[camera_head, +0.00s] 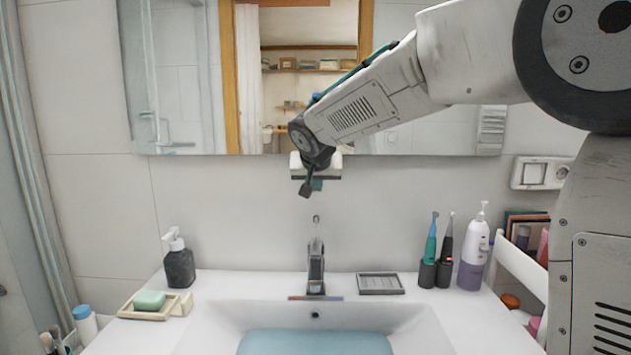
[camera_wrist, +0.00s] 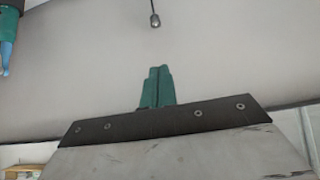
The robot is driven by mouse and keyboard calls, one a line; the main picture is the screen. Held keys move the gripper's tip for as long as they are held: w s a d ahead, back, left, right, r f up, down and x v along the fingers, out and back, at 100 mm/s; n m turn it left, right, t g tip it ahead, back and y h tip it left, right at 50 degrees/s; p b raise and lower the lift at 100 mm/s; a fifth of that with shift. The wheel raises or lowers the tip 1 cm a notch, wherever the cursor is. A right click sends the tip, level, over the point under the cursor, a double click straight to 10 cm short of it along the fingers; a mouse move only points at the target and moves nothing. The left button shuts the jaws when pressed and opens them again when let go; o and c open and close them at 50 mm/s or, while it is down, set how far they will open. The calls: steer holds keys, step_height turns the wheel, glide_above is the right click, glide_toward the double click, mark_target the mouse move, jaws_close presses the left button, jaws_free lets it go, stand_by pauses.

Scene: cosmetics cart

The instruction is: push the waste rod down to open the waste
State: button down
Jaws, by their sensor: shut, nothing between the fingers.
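The waste rod shows as a small round knob (camera_head: 316,218) standing up behind the tap (camera_head: 316,265) in the head view. In the wrist view its dark knob (camera_wrist: 155,20) and thin stem are at the top, ahead of the fingertips. My gripper (camera_head: 311,187) is above the knob and apart from it in the head view. In the wrist view my gripper's green fingers (camera_wrist: 160,70) are pressed together with nothing between them. The basin (camera_head: 210,335) holds bluish water (camera_head: 315,343).
A dark soap dispenser (camera_head: 179,262) and a soap dish (camera_head: 145,312) stand left. A grey tray (camera_head: 380,284), two electric toothbrushes (camera_head: 430,250) and a white-and-purple bottle (camera_head: 474,250) stand right. A mirror (camera_head: 190,80) hangs behind my arm.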

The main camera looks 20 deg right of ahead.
glide_above(317, 218)
step_height(317, 218, down, 4)
steer(key=shift+s+a+f, duration=0.1)
steer(key=shift+s+f, duration=0.2)
steer(key=shift+f, duration=0.6)
steer(key=shift+s+a+f, duration=0.1)
steer(key=shift+s+f, duration=0.15)
steer(key=shift+f, duration=0.6)
steer(key=shift+f, duration=1.15)
